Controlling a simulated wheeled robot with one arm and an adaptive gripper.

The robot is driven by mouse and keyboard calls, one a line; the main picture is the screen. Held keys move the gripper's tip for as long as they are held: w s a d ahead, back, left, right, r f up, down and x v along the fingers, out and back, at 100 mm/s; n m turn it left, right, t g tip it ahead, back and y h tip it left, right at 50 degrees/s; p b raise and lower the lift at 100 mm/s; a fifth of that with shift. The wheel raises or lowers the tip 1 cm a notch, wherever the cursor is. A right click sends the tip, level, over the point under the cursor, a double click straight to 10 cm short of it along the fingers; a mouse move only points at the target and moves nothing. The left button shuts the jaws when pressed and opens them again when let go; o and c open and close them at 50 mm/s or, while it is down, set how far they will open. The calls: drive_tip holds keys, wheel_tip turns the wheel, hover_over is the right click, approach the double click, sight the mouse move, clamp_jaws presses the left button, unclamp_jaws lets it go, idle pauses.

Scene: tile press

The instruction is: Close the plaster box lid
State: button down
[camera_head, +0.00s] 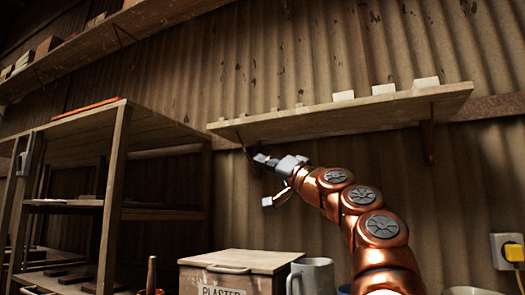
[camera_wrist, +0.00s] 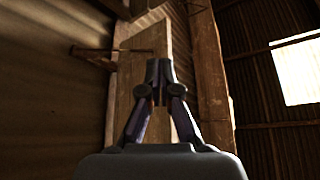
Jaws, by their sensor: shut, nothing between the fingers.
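The plaster box (camera_head: 222,283) is a wooden box with "PLASTER" lettering on its front, at the bottom of the head view. Its lid (camera_head: 250,259) lies flat across the top and looks shut, with a dark handle (camera_head: 228,269) at its front edge. The lower part of the box is cut off by the frame. My gripper (camera_head: 260,159) is well above the box, just below the wall shelf, pointing left. In the wrist view its fingers (camera_wrist: 159,66) are together and hold nothing. The box is not in the wrist view.
The wall shelf (camera_head: 350,112) with several pale blocks is close above my gripper. A wooden rack (camera_head: 116,170) stands left. A grey mug (camera_head: 312,275) is right of the box. A yellow plug (camera_head: 513,252) sits in a wall socket at far right.

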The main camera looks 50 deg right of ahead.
drive_tip(key=shift+s+a+r, duration=0.1)
drive_tip(key=shift+s+r, duration=0.05)
drive_tip(key=shift+r, duration=0.55)
drive_tip(key=shift+s+a+r, duration=0.1)
drive_tip(key=shift+s+r, duration=0.05)
drive_tip(key=shift+r, duration=0.5)
drive_tip(key=shift+r, duration=0.2)
drive_tip(key=shift+w, duration=0.3)
drive_tip(key=shift+w, duration=0.1)
